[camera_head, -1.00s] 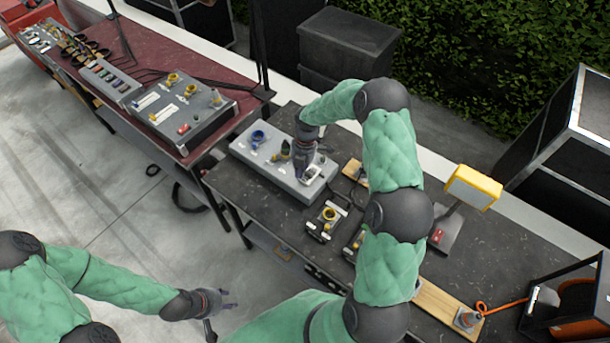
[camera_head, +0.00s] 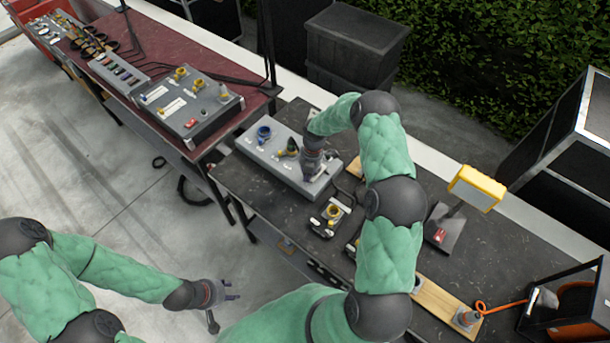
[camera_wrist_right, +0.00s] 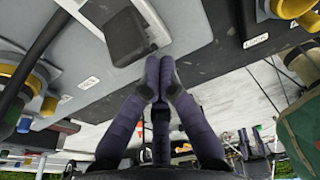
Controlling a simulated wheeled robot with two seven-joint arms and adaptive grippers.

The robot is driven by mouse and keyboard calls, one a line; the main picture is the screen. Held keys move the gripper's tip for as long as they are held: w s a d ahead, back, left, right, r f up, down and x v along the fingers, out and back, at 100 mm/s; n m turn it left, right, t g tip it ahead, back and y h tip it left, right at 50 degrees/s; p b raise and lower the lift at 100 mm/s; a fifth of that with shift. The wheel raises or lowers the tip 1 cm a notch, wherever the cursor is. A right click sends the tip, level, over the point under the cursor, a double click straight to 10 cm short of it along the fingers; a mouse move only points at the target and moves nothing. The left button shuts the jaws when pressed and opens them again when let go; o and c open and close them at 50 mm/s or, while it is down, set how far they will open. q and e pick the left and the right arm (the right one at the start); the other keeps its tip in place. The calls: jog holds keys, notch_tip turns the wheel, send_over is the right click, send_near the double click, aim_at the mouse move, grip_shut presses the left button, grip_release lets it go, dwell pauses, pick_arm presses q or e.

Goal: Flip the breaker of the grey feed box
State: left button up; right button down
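The grey feed box (camera_head: 265,160) lies on the dark table in the head view, its top carrying a blue connector and other sockets. My right gripper (camera_head: 309,178) is over the front right part of the box and hides some of it. In the right wrist view my right gripper (camera_wrist_right: 159,64) has its fingertips together with nothing between them. The tips are close to the box face (camera_wrist_right: 190,25), beside a dark square breaker part (camera_wrist_right: 126,36) in a pale frame; contact cannot be told. My left gripper (camera_head: 230,291) is open and empty over the floor, away from the table.
A small box with a yellow socket (camera_head: 332,212) stands in front of the feed box on the dark table (camera_head: 262,195). A yellow lamp (camera_head: 476,188) stands to the right. A red-topped table (camera_head: 225,85) with another grey box (camera_head: 198,118) is on the left.

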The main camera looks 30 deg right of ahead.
pick_arm(q)
jog(key=shift+r, duration=0.25)
pick_arm(e)
jog(key=shift+w+d+r, duration=0.2)
jog(key=shift+d+r, duration=0.2)
jog(key=shift+d, duration=0.35)
pick_arm(q)
jog(key=shift+f, duration=0.1)
